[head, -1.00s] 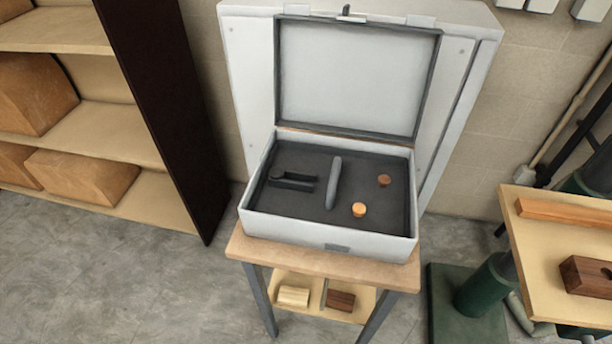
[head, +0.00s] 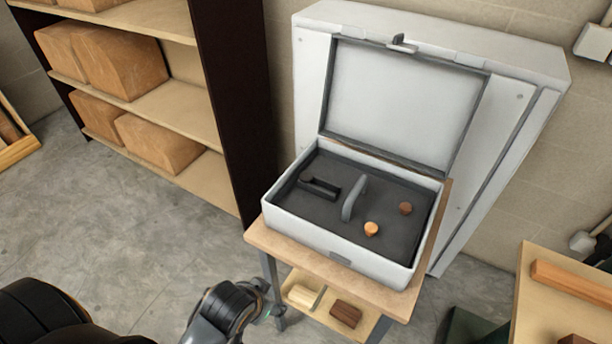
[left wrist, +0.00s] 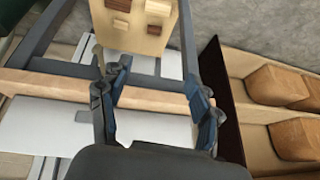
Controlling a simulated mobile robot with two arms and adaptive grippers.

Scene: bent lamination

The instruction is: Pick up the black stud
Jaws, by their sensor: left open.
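A black piece (head: 320,188) lies on the dark floor of the open grey case (head: 300,217), left of the upright grey divider (head: 354,197). It looks like a round stud head beside a low black bar; I cannot tell where one ends. My left arm comes in at the bottom of the head view, lower than the case and to its left. In the left wrist view my left gripper (left wrist: 157,74) is open and empty, with the small table's wooden edge beyond its fingers. The black piece cannot be made out there. My right gripper is not in view.
An orange stud (head: 371,229) and a brown stud (head: 405,208) stand right of the divider. The case lid (head: 400,100) is raised at the back. A tall shelf (head: 235,90) with several blocks stands left.

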